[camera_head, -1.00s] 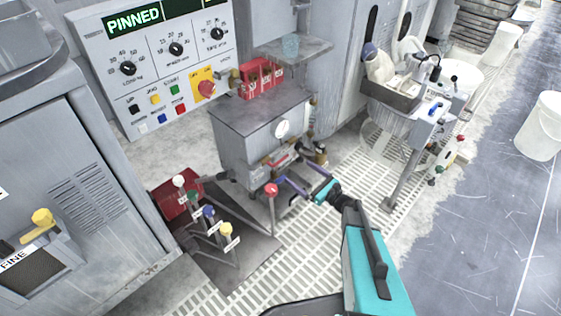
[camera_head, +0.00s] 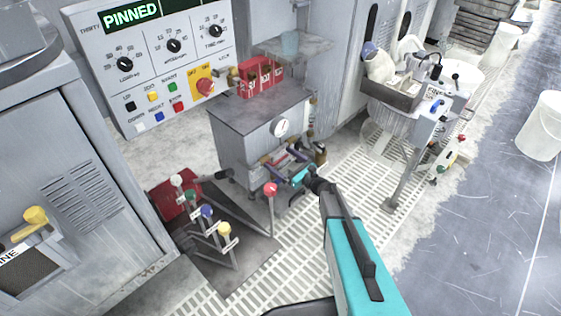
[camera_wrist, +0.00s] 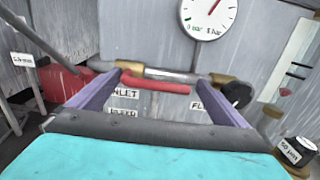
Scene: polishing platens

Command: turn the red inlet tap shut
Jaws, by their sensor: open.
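The red inlet tap (camera_wrist: 158,85) is a red bar handle under a grey pipe with brass fittings, above a label reading INLET. It lies roughly level across the wrist view. My gripper (camera_wrist: 167,80) is open, with its purple fingers on either side of the handle; the left finger is close to the handle's left end. I cannot tell whether they touch. In the head view my gripper (camera_head: 284,164) is at the front of the grey cabinet (camera_head: 240,150), under the gauge, and the tap is hard to make out there.
A round gauge (camera_wrist: 208,14) is above the pipe. A black knob (camera_wrist: 236,94) is beside the right finger, over a second label, partly hidden. A red-knobbed lever (camera_head: 271,190) stands left of my arm, near several coloured levers. Grating floor (camera_head: 300,235) lies below.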

